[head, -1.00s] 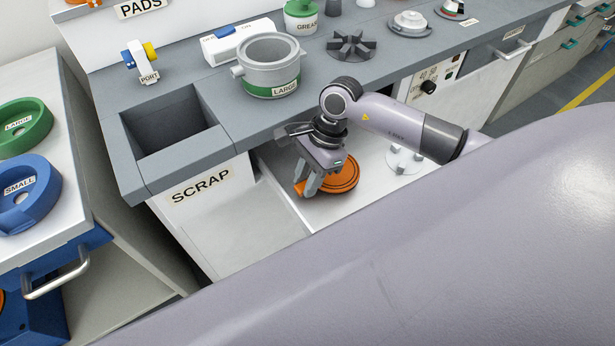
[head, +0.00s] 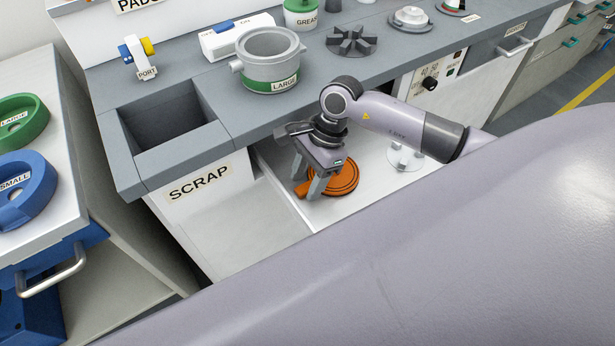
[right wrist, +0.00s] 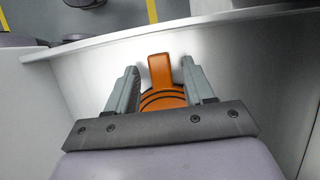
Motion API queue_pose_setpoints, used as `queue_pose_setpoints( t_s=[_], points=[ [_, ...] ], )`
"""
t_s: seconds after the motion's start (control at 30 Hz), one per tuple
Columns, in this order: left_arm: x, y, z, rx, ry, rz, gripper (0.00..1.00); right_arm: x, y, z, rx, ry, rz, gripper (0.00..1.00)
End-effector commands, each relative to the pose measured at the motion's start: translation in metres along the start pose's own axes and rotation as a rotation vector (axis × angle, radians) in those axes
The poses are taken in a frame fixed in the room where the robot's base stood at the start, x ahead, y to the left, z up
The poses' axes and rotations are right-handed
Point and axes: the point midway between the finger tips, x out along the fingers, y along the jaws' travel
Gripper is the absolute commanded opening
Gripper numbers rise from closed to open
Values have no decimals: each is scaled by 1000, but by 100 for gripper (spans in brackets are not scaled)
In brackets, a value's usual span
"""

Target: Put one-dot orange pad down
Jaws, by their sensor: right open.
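The orange pad (head: 343,180) lies on the light shelf (head: 384,184) below the counter. It is round with a tab handle and dark ring lines; its dots cannot be made out. My right gripper (head: 308,190) is over the pad with its fingers spread. In the right wrist view the pad's tab (right wrist: 160,70) lies between the two open fingers (right wrist: 160,82), with a gap on each side. The gripper body hides part of the round disc. My left gripper is not in view.
A white pronged fixture (head: 404,158) stands on the same shelf to the right. The scrap bin opening (head: 172,120) is at left. A large pot (head: 268,62) and a dark star-shaped part (head: 351,41) stand on the counter above.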

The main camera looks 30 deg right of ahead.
Motion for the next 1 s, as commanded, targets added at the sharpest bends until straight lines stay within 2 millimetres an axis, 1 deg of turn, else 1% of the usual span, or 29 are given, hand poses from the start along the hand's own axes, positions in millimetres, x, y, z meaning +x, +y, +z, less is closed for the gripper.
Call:
queue_pose_setpoints(
  t_s=[0.2,0.23,0.5,0.6,0.7,0.83,1.0],
  points=[
    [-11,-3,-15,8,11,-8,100,-17,0,7,0,-2,-1,52],
    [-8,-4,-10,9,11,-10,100,-22,-2,4,-1,1,-6,52],
    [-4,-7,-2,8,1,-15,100,-86,-1,3,-1,2,-6,52],
    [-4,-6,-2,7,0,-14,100,-104,-1,3,0,1,-5,52],
    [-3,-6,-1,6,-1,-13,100,-118,-1,4,0,1,-2,52],
    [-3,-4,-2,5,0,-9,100,-128,-1,4,0,0,-1,52],
    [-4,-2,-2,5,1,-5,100,-131,0,4,0,-1,1,52]
  ],
)
